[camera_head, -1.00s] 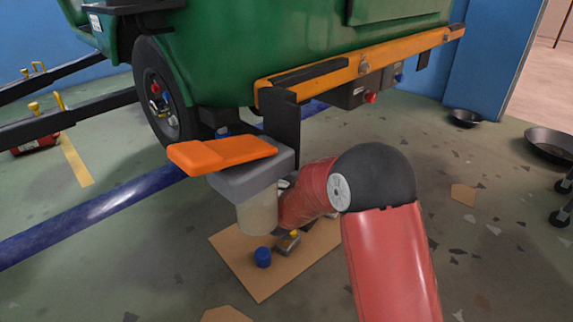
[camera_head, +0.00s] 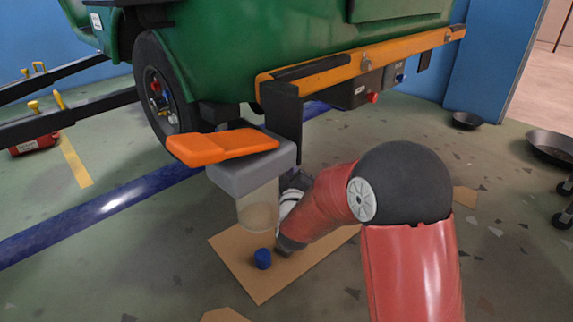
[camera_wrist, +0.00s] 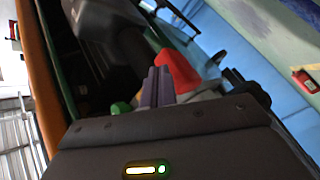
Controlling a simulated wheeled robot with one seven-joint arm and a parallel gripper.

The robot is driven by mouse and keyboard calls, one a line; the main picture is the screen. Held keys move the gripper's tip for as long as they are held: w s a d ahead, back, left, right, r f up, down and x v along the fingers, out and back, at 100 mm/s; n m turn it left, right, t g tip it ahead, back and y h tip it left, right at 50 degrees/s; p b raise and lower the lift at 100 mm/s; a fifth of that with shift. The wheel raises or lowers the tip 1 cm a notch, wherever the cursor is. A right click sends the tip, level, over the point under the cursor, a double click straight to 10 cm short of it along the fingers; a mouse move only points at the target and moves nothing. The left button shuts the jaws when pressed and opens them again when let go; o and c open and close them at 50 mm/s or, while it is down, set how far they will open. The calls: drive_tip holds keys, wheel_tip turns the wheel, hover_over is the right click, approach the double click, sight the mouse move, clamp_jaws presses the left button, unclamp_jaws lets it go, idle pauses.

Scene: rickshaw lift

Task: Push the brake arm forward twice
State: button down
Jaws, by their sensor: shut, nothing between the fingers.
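In the wrist view my gripper (camera_wrist: 155,88) shows two narrow purplish fingers pressed together, shut and empty. A red angular piece (camera_wrist: 178,70) lies just beyond and right of the fingertips; I cannot tell whether they touch. A green rounded piece (camera_wrist: 120,108) is left of the fingers. I cannot tell for sure which part is the brake arm. In the head view my gripper is hidden. A flat orange lever-like piece (camera_head: 222,147) sits on a grey block (camera_head: 250,172) above a translucent cylinder (camera_head: 258,205), near the rickshaw's wheel.
The green rickshaw (camera_head: 240,50) has an orange rear bar (camera_head: 400,50) and a dark upright bracket (camera_head: 283,120) below it. A brown sheet (camera_head: 250,285) with a blue cap (camera_head: 263,258) lies on the floor. Dark pans stand at right; the floor near them is mostly clear.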

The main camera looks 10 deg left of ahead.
drive_tip(key=shift+s+d+b, duration=0.5)
drive_tip(key=shift+s+d, duration=0.3)
drive_tip(key=shift+d, duration=0.25)
drive_tip(key=shift+s+d+b, duration=0.45)
drive_tip(key=shift+s+d, duration=0.3)
drive_tip(key=shift+d, duration=0.25)
idle(1.4)
wheel_tip(320, 180, down, 6)
drive_tip(key=f+m+g+y+p, duration=0.1)
drive_tip(key=m+y+p, duration=0.1)
drive_tip(key=m+p, duration=0.5)
drive_tip(key=s+d+r+m+t+h+p, duration=0.1)
drive_tip(key=s+d+r+m+t+p, duration=0.1)
drive_tip(key=r+m+p, duration=0.4)
drive_tip(key=d+r+m, duration=0.1)
drive_tip(key=m, duration=0.3)
drive_tip(key=shift+d+h, duration=0.3)
drive_tip(key=shift+h, duration=0.1)
